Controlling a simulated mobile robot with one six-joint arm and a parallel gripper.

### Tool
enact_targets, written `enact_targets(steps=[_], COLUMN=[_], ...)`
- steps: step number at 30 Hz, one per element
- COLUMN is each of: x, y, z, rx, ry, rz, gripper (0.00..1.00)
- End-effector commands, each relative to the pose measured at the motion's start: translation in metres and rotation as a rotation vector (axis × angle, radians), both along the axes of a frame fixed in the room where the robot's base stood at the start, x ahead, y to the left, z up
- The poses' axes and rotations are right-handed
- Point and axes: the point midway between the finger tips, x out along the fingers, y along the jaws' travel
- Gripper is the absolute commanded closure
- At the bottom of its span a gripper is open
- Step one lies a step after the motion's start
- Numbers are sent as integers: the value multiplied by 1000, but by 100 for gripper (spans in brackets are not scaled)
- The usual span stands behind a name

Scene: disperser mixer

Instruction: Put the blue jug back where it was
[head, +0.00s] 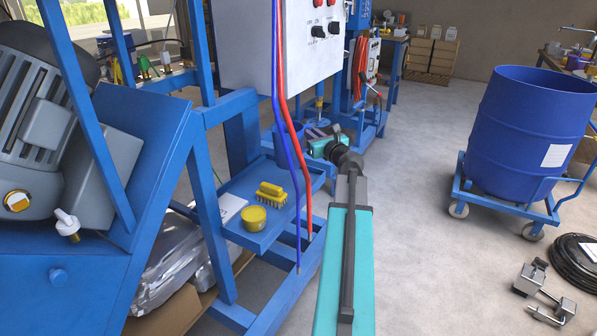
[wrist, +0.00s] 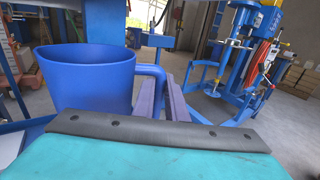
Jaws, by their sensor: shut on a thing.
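The blue jug (wrist: 85,82) is upright in the wrist view, its open rim up and its handle (wrist: 153,72) on the right. My gripper (wrist: 174,100) has its purple fingers at the handle and is shut on the jug there. In the head view the jug (head: 279,145) is partly hidden behind the blue and red hoses, and my gripper (head: 318,137) reaches it from the right. The jug is at the far end of the blue tray shelf (head: 262,239). I cannot tell whether its base touches the shelf.
A blue drum (head: 525,130) stands on a trolley at right. Floor between is clear.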

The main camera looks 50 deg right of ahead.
Motion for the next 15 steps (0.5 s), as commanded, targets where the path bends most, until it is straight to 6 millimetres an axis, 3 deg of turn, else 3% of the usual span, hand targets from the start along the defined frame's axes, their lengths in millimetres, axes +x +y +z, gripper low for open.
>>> enact_targets(steps=[9, 15], x=[3, 3], y=[4, 4], z=[-46, -56], rx=[3, 2], ry=[0, -1], rz=[5, 5], gripper=[100, 100])
